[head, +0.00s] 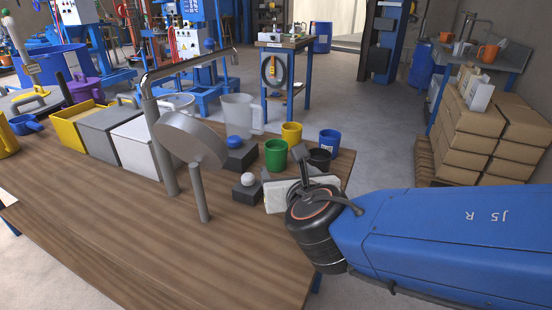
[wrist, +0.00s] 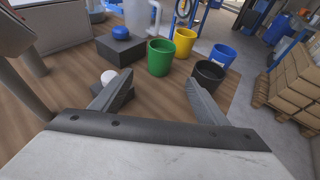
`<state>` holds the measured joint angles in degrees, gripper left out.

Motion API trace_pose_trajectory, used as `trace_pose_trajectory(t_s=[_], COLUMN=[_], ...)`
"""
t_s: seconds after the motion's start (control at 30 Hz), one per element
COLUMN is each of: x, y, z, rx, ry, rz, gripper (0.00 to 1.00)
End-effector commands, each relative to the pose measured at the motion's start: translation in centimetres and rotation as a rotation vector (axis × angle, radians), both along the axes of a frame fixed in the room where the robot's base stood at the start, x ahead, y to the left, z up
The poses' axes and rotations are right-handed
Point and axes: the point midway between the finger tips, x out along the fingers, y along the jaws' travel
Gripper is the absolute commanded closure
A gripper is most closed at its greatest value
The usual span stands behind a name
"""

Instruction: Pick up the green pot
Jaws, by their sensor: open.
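In the wrist view the green pot (wrist: 161,57) is ahead of my gripper (wrist: 158,84), beyond and between the two fingertips. The fingers are spread apart with nothing between them. In the head view my gripper (head: 302,165) is partly hidden by my wrist and a pale plate, to the right of and nearer than the green pot. The pot and the fingers are apart.
A yellow pot (wrist: 184,43), a blue pot (wrist: 221,56) and a black pot (wrist: 208,74) stand near the green one. A dark block with a blue knob (head: 235,142) and one with a white ball (head: 248,180) are to the left. A round metal plate on a post (head: 190,140) stands further left.

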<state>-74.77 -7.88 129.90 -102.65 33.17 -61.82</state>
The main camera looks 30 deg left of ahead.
Motion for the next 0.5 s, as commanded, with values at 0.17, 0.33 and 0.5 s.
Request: trace_pose_trajectory(t_s=[0.17, 0.33, 0.5], x=[2.2, 4.1, 5.6], y=[1.7, 3.3, 4.6], z=[-1.2, -2.0, -2.7], rx=[-0.002, -0.001, 0.0], ry=[0.002, 0.002, 0.002], rz=[-0.002, -0.002, -0.003], gripper=[0.32, 0.32, 0.32])
